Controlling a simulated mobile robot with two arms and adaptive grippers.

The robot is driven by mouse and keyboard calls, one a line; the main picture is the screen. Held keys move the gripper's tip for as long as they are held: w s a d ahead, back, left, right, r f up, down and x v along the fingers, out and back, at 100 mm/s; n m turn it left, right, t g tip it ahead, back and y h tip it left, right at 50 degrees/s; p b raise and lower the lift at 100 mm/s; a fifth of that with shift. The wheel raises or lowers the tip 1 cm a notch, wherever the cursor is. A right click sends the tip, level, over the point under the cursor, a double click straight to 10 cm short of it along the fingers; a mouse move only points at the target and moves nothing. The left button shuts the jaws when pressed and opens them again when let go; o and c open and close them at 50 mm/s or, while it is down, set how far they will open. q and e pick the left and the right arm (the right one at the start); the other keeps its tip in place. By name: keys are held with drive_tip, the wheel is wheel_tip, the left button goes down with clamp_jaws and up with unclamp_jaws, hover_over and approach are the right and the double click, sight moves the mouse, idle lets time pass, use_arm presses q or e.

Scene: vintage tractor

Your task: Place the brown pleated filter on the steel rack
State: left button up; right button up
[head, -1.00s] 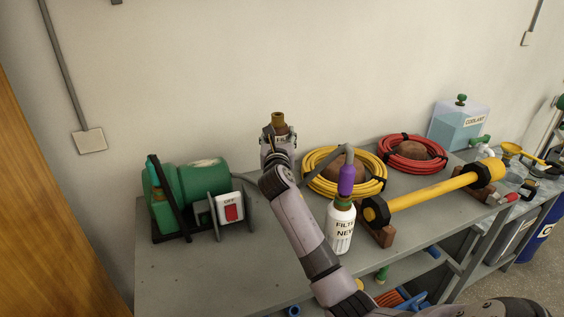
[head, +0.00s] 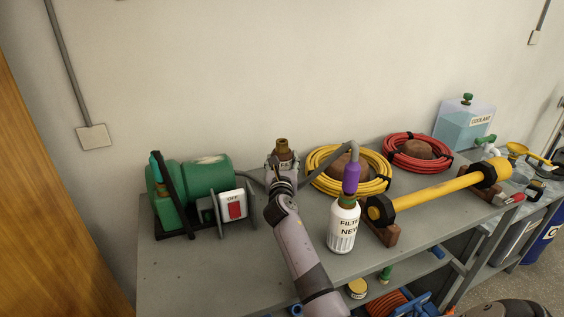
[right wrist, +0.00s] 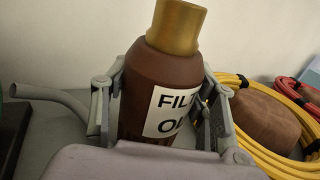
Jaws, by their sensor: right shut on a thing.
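The brown filter (head: 283,150) is a dark brown bottle-like body with a gold top and a white label. In the right wrist view, the brown filter (right wrist: 158,88) stands nearly upright between the fingers, with part of the label reading "FILT"; its base is hidden. My right gripper (head: 283,164) is shut on it near the back of the steel rack (head: 190,270). The rack is grey with a flat top and shelves below. I cannot tell whether the filter's base touches the rack top. My left gripper is not in view.
A green grinder (head: 195,188) stands left of the gripper. A yellow hose coil (head: 322,183) is close on its right, with a white filter bottle (head: 343,228) in front. A yellow bar (head: 430,190) lies farther right. The rack's front left is clear.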

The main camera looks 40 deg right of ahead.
drive_tip(key=o, duration=1)
drive_tip(key=shift+f, duration=0.15)
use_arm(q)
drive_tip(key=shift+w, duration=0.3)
use_arm(e)
drive_tip(key=o, duration=0.4)
drive_tip(key=shift+o, duration=0.2)
drive_tip(key=shift+r, duration=0.3)
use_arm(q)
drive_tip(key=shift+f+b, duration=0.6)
use_arm(e)
drive_tip(key=v, duration=1.2)
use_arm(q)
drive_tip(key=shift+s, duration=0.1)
